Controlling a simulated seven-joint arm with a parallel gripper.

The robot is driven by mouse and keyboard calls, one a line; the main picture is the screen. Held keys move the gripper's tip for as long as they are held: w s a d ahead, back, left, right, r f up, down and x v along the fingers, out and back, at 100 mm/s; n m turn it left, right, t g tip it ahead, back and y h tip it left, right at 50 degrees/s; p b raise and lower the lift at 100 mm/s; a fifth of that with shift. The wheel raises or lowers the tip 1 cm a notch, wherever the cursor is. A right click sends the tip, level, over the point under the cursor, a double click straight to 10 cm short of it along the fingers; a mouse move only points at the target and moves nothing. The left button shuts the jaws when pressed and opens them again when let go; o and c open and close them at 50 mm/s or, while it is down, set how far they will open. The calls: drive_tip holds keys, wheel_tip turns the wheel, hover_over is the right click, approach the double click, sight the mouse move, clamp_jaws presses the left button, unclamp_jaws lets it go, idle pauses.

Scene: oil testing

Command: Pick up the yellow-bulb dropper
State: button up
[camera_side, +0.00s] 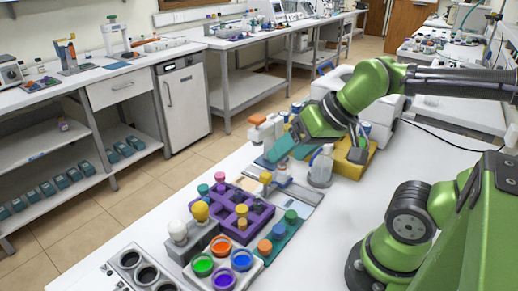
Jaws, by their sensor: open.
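The yellow-bulb dropper (200,212) stands upright in a grey block holder (196,243) at the front left of the white table. A white-bulb dropper (178,231) stands beside it in the same holder. Only their bulbs and upper parts show; the lower parts are hidden in the holder. My gripper (284,148) is open, at the far part of the table, well behind and to the right of the dropper. Its fingertips are small and hard to make out, and I see nothing held in it.
A purple rack (262,217) with coloured-cap vials is just right of the holder. A tray of open coloured liquids (243,281) and dark-mouthed cups (147,273) are in front.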

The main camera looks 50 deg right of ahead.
drive_tip(key=n+g, duration=0.5)
drive_tip(key=n, duration=0.8)
approach(201, 204)
drive_tip(key=x, duration=1.1)
drive_tip(key=shift+a+f, duration=0.1)
drive_tip(key=shift+f, duration=0.05)
drive_tip(key=shift+c, duration=0.4)
drive_tip(key=c, duration=0.7)
